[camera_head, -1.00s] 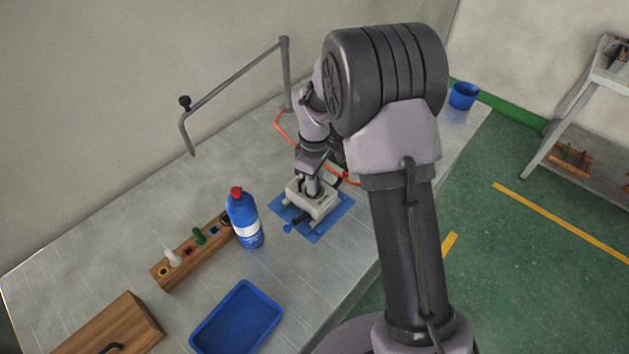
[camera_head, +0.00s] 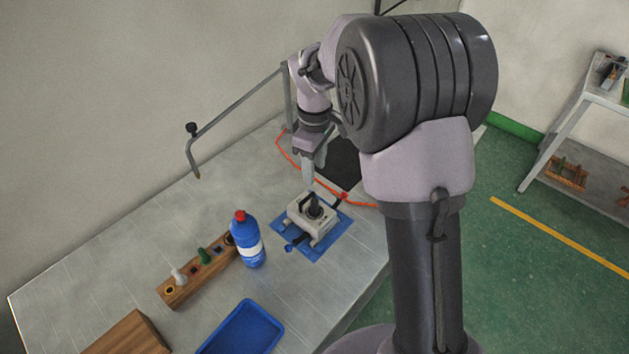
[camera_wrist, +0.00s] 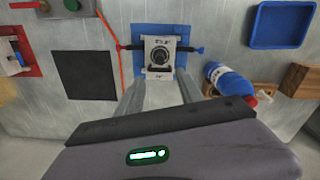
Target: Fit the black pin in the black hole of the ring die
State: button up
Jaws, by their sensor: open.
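The pale ring die (camera_head: 323,228) sits on a blue mat (camera_head: 338,239) on the bench. The black pin (camera_head: 314,206) stands upright at the middle of the die; how deep it sits cannot be told. In the wrist view the die (camera_wrist: 149,68) lies just beyond my fingertips, with the dark round end of the pin (camera_wrist: 160,56) at its centre. My gripper (camera_head: 313,172) is above the die, apart from the pin. In the wrist view my gripper (camera_wrist: 161,82) is open, with nothing between its two fingers.
A blue bottle with a red cap (camera_head: 247,241) stands left of the die. A wooden rack (camera_head: 185,290) holds a white pin (camera_head: 179,277) and a green pin (camera_head: 204,257). A blue tray (camera_head: 242,330) lies in front. An orange cable (camera_head: 291,152) runs behind the die.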

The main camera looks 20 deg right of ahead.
jog(key=shift+r, duration=1.35)
